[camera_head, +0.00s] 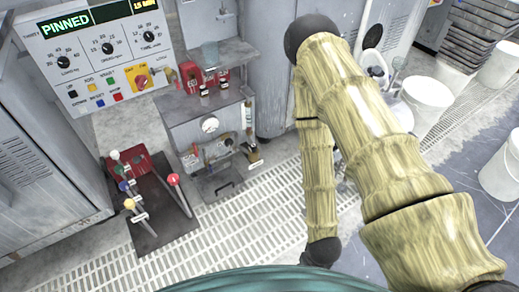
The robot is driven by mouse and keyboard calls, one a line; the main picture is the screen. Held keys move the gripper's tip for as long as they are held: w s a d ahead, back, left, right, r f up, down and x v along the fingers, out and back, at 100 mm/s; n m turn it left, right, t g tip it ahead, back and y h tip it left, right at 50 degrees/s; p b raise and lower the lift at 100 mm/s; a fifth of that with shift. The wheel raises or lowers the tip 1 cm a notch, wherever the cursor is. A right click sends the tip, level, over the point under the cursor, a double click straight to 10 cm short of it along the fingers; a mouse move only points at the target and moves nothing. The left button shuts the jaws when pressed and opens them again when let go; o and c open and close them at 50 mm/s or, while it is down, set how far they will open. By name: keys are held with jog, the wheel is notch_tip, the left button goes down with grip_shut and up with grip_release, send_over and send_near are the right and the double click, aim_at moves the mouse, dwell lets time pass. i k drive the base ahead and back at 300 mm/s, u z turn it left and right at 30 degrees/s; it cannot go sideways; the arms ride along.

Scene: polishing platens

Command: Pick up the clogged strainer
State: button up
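I cannot make out a strainer for certain in the head view; the fittings on the shelf and on the machine are too small to tell. My arm comes in from the lower right, bends at a dark joint near the top middle and runs down to a dark joint near the bottom edge. My gripper itself does not show; the arm's lower end is cut off by the teal edge of my body. I cannot see whether it holds anything.
A control panel (105,47) reading "PINNED" stands upper left. White buckets (428,97) stand at right. Floor grating (238,238) is clear in front.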

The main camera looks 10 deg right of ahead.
aim_at(253, 149)
jog(key=z, duration=0.1)
jog(key=k, duration=0.35)
jog(key=u, duration=2.5)
jog(key=i, duration=0.1)
jog(key=z, duration=1.4)
jog(key=i, duration=1.2)
jog(key=z, duration=1.05)
jog(key=i, duration=0.65)
jog(key=z, duration=0.6)
